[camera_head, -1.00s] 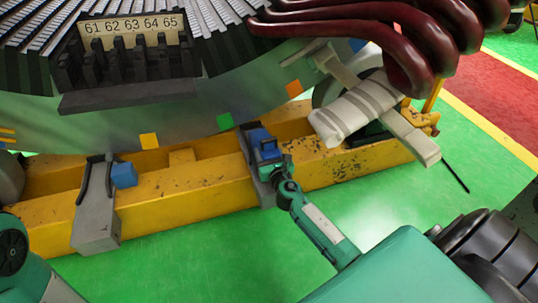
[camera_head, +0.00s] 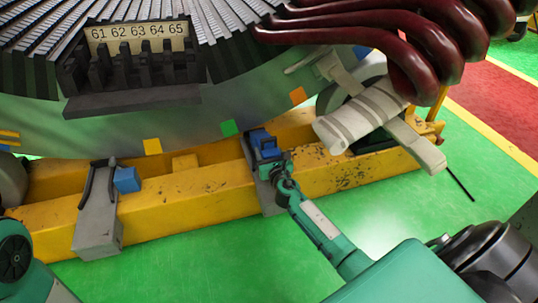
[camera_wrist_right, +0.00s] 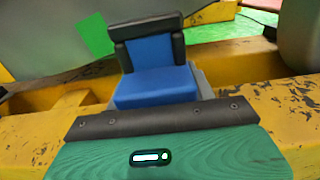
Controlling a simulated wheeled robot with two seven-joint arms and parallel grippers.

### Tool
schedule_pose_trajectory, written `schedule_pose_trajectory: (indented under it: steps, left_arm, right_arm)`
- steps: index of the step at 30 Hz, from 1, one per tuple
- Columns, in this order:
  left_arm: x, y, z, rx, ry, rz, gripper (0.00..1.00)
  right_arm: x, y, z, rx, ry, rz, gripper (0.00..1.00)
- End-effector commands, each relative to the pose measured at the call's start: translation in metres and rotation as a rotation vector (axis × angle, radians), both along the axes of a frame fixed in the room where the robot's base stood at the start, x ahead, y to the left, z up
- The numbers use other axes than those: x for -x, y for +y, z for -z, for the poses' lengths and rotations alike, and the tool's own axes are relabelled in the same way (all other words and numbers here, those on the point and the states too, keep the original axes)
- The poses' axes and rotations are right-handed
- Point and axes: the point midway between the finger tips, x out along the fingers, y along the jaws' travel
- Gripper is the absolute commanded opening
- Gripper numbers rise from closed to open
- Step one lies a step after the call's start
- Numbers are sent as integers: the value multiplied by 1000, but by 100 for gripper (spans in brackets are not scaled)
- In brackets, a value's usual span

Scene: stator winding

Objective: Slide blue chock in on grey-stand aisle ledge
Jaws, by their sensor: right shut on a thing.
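A blue chock (camera_head: 262,139) is at the top of the right-hand grey stand (camera_head: 270,201), close against the big machine's rim. My right gripper (camera_head: 272,158) is shut on this chock. In the right wrist view the blue chock (camera_wrist_right: 158,82) shows just beyond my gripper's dark front edge, with a black frame around its far end. The fingertips' contact and the chock's underside are hidden, so I cannot tell how it seats on the ledge. Another blue chock (camera_head: 126,180) sits beside the left grey stand (camera_head: 97,228). My left gripper is not in view.
A yellow beam (camera_head: 190,197) runs under the round machine (camera_head: 190,115) and carries the stands. Dark red cables (camera_head: 400,45) and a pale wrapped piece (camera_head: 360,118) hang at the right. Green floor (camera_head: 190,262) is open in front.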

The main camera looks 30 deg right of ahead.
Motion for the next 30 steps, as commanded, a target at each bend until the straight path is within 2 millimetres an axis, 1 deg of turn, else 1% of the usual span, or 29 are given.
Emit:
schedule_pose_trajectory:
  steps: [24,25,28,29,30]
  left_arm:
    - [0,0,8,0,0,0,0]
    - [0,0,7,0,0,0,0]
    - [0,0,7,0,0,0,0]
    - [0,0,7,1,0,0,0]
    - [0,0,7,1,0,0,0]
  right_arm:
    - [-31,-7,-1,0,-2,-1,27]
    - [-31,-7,-1,0,-2,-1,56]
    - [-31,-7,-1,0,-1,-1,76]
    - [-31,-7,-1,0,-1,-1,80]
    - [-30,-7,-1,0,-1,-1,80]
